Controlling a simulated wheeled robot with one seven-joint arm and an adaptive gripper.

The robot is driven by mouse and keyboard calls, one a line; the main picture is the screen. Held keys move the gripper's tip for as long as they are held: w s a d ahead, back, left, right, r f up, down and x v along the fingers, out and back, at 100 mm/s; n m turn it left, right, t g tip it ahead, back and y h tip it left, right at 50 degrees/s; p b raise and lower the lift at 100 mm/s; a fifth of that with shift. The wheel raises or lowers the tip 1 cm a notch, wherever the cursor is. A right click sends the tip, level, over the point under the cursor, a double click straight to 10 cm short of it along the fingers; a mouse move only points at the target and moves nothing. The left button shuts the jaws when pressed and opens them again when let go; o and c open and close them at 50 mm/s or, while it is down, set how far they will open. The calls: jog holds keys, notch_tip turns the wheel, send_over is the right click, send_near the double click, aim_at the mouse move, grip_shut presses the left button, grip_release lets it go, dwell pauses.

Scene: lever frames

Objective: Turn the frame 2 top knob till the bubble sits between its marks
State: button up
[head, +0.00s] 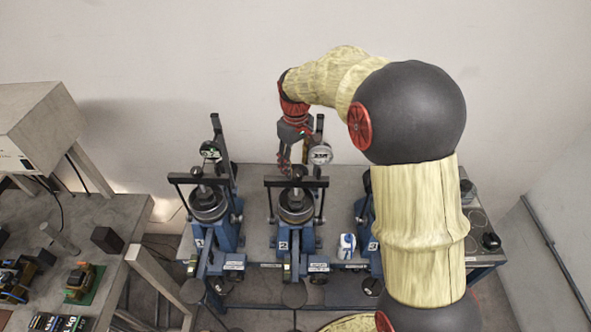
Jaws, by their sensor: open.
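Frame 2 (311,240) is the middle blue lever frame on the bench, with a small plate that seems to read 2. It has a dark crossbar (314,183), a round dark disc (296,214) under it and a white-faced round gauge (320,154) at its back right. My gripper (287,165) points down over the top of this frame, just behind and above the crossbar, with its fingers apart and nothing seen between them. The top knob is small and partly behind my gripper, so I cannot tell whether they touch. The bubble and its marks are too small to make out.
A similar blue frame (222,232) stands to the left. Another (363,238) stands to the right, partly hidden by my arm. A small white and blue container (346,246) sits between the middle and right frames. A cluttered side table (95,215) is at the left.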

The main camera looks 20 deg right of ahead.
notch_tip(320, 180, up, 8)
jog(key=shift+r, duration=0.25)
dwell(0.5)
